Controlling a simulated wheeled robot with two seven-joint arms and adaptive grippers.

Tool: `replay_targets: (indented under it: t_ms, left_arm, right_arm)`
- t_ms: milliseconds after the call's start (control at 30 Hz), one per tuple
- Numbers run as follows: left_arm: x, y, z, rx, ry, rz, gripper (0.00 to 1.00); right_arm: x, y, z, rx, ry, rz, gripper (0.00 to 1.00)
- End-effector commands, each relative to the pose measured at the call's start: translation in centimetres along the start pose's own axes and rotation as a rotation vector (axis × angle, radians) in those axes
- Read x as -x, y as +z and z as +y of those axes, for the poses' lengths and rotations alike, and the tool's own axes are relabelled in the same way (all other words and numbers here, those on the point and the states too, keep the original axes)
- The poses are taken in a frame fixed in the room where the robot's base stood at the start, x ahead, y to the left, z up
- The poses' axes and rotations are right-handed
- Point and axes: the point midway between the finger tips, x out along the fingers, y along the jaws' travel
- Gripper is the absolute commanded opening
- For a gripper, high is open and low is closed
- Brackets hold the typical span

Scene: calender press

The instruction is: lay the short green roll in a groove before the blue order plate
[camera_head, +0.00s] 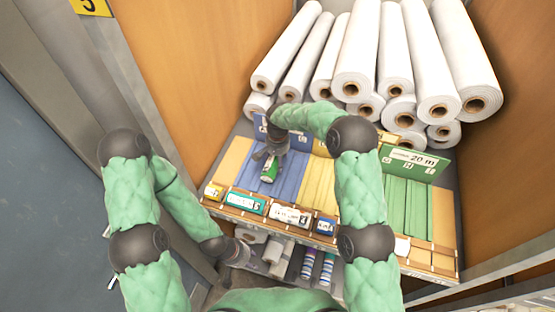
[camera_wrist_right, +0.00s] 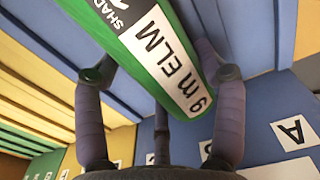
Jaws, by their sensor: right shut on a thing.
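The short green roll (camera_head: 268,173) has a white label reading "ELM" and "9 m", plain in the right wrist view (camera_wrist_right: 165,60). My right gripper (camera_head: 270,154) is shut on it, one finger on each side. It holds the roll over the blue grooves (camera_head: 292,176), at their left part; I cannot tell whether the roll touches them. The blue order plate (camera_head: 297,139) stands behind these grooves, partly hidden by my right arm. A card with the letter A shows on blue in the right wrist view (camera_wrist_right: 295,132). My left gripper (camera_head: 240,252) is low by the lower shelf, its fingers unclear.
Yellow grooves (camera_head: 319,182) and green grooves (camera_head: 407,205) lie to the right, with a green plate (camera_head: 415,162) marked "20 m" behind the green ones. Labelled compartments (camera_head: 290,215) line the front edge. Large white rolls (camera_head: 360,50) are stacked behind. Striped rolls (camera_head: 326,268) lie on the lower shelf.

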Motion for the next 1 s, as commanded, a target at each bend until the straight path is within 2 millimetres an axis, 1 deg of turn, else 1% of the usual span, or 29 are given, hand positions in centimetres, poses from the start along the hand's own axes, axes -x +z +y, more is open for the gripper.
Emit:
replay_targets:
  t_ms: [333, 467, 500, 533, 567, 867, 1000]
  left_arm:
    - [-0.94, -0.04, -0.33, 0.000, 0.000, 0.000, 0.40]
    - [-0.90, -0.03, -0.32, 0.000, 0.000, 0.000, 0.40]
    - [-0.89, -0.03, -0.32, 0.000, 0.000, 0.000, 0.40]
    - [-0.89, -0.03, -0.32, 0.000, 0.000, 0.000, 0.40]
    - [-0.89, -0.03, -0.32, 0.000, 0.000, 0.000, 0.40]
    - [-0.88, -0.03, -0.32, 0.000, 0.000, 0.000, 0.40]
    - [-0.57, -0.02, -0.20, 0.000, 0.000, 0.000, 0.40]
  right_arm:
    - [-1.04, -0.01, 0.01, 0.000, 0.000, 0.000, 0.31]
    - [-1.00, -0.02, 0.01, 0.000, 0.000, 0.000, 0.31]
    - [-1.01, 0.00, 0.02, 0.000, 0.000, 0.000, 0.82]
    - [-1.01, -0.01, 0.02, 0.000, 0.000, 0.000, 0.90]
    - [-1.00, -0.01, 0.02, 0.000, 0.000, 0.000, 0.94]
    - [-1.00, 0.00, 0.02, 0.000, 0.000, 0.000, 0.94]
    - [-0.65, 0.00, 0.01, 0.000, 0.000, 0.000, 0.94]
